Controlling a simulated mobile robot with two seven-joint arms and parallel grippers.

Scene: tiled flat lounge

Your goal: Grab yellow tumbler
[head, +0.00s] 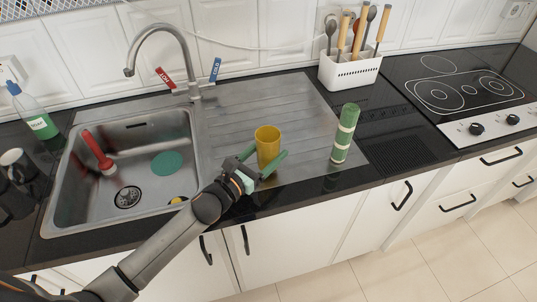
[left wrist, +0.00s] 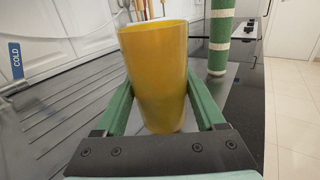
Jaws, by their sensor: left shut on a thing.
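The yellow tumbler (head: 267,146) stands upright on the ribbed steel drainboard to the right of the sink in the head view. It fills the middle of the left wrist view (left wrist: 156,75). My left gripper (head: 266,165) has one green finger on each side of the tumbler and is shut on it, low on its wall. In the left wrist view the two fingers (left wrist: 158,108) press along its left and right sides. I cannot tell whether the tumbler's base touches the drainboard. My right gripper is not in view.
A green-and-white cylinder (head: 345,133) stands on the right of the drainboard. The sink (head: 75,190) with its faucet (head: 160,40) lies left, holding a red-handled brush (head: 98,152). A white utensil holder (head: 350,72) and stovetop (head: 462,90) are farther right.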

